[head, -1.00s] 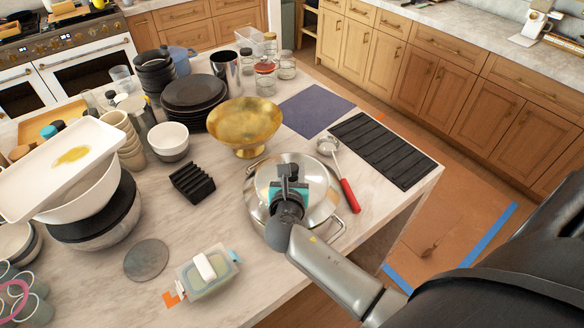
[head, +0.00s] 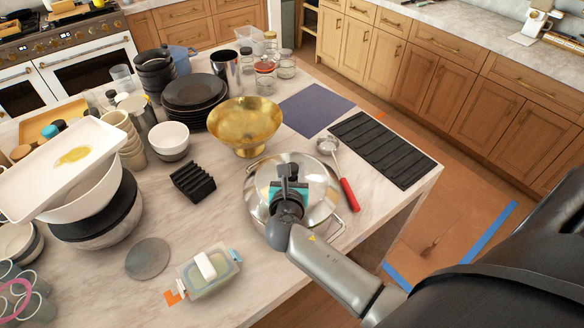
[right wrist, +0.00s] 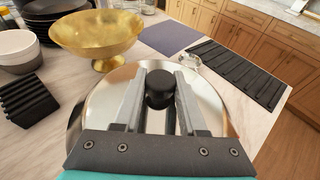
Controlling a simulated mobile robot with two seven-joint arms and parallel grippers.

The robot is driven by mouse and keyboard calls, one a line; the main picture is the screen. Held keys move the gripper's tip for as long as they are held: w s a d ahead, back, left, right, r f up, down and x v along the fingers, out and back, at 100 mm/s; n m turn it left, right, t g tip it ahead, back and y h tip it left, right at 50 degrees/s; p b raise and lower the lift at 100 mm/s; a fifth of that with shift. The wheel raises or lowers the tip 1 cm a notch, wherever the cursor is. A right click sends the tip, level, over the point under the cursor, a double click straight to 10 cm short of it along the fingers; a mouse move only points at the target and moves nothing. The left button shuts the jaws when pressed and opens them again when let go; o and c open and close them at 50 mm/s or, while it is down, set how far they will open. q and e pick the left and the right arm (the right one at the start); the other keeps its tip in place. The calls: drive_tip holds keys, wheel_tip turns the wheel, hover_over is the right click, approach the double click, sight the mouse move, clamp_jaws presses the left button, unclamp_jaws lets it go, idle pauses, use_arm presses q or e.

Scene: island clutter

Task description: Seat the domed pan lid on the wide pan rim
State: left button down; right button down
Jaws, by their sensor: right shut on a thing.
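The domed pan lid (head: 318,178) is shiny metal and lies over the wide pan (head: 258,212) on the marble island. It also shows in the right wrist view (right wrist: 208,92), with its black knob (right wrist: 159,88) between my fingers. My right gripper (right wrist: 160,100) is shut on that knob; in the head view the gripper (head: 289,180) hides the lid's middle. The pan's side handle (head: 336,230) sticks out at the lower right. The arm and lid hide much of the rim, so I cannot tell whether the lid sits flush. My left gripper is not in view.
A gold footed bowl (head: 245,123) stands just behind the pan. A ladle with a red handle (head: 349,194) lies close on the right, beside a black slatted mat (head: 383,150). A black rack (head: 193,182) and a lidded container (head: 208,270) are at left.

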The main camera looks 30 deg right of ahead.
drive_tip(key=shift+f+b, duration=0.7)
drive_tip(key=shift+f, duration=0.2)
drive_tip(key=c, duration=0.6)
unclamp_jaws()
drive_tip(key=shift+o, duration=1.1)
drive_tip(key=shift+f, duration=0.15)
drive_tip(key=shift+s, duration=0.1)
drive_tip(key=v, duration=1.5)
